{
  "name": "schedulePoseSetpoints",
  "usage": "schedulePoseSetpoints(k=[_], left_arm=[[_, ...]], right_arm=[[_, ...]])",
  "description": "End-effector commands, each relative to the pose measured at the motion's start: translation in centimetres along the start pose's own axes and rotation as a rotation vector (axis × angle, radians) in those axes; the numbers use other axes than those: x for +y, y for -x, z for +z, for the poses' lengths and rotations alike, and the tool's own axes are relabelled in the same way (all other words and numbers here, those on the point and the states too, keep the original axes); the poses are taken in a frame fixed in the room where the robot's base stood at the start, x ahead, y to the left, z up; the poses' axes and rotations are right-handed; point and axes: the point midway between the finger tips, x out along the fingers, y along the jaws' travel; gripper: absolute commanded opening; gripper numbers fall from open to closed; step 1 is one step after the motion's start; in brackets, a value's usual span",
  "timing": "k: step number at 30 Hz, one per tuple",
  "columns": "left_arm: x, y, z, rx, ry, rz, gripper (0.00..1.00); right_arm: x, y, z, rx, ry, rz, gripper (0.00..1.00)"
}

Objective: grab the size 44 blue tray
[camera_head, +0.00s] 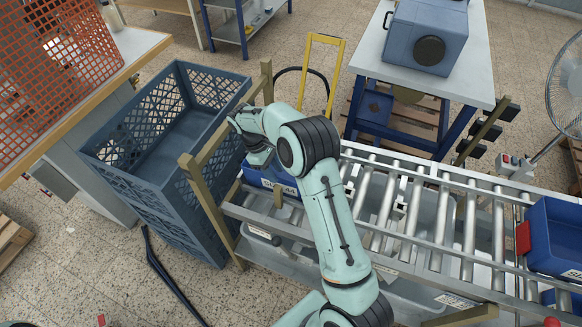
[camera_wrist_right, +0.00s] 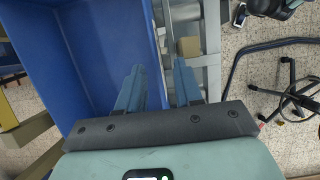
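The blue tray (camera_head: 254,177) with a white label, partly readable as ending in 44, sits at the left end of the roller rack. My right arm and gripper cover much of it in the head view. My right gripper (camera_head: 258,156) is over the tray. In the right wrist view the tray (camera_wrist_right: 100,45) fills the upper left, and my right gripper (camera_wrist_right: 158,88) is open. One finger is over the tray's inside and the other is beyond its wall, with the rim running between them. I cannot tell whether they touch it. My left gripper is not in view.
Stacked blue-grey crates (camera_head: 150,185) stand left of the roller rack (camera_head: 420,215), close to its wooden post. Another blue tray (camera_head: 556,235) is at the rack's right end. A table with a blue machine (camera_head: 425,35) stands behind.

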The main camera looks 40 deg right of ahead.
Motion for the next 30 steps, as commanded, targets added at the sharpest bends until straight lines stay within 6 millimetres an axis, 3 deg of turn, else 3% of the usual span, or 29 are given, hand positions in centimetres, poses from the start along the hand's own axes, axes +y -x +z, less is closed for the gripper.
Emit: schedulePoseSetpoints(k=[8,17,25,26,28,30], left_arm=[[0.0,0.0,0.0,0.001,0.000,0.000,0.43],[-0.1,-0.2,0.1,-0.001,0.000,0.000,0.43],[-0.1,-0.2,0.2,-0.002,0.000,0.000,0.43],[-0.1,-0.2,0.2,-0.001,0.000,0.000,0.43],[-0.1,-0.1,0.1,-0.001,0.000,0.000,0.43],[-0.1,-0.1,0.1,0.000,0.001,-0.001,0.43]], right_arm=[[0.1,-2.3,-0.1,-0.001,0.000,-0.001,0.35],[0.5,-6.9,0.1,-0.009,-0.002,-0.005,0.35],[0.5,-7.0,-0.1,-0.003,-0.002,-0.003,0.35],[0.5,-6.9,-0.1,-0.002,-0.001,-0.002,0.29],[0.5,-6.8,-0.1,-0.001,-0.001,-0.002,0.06],[0.5,-6.7,-0.1,0.000,0.000,-0.001,0.00]])
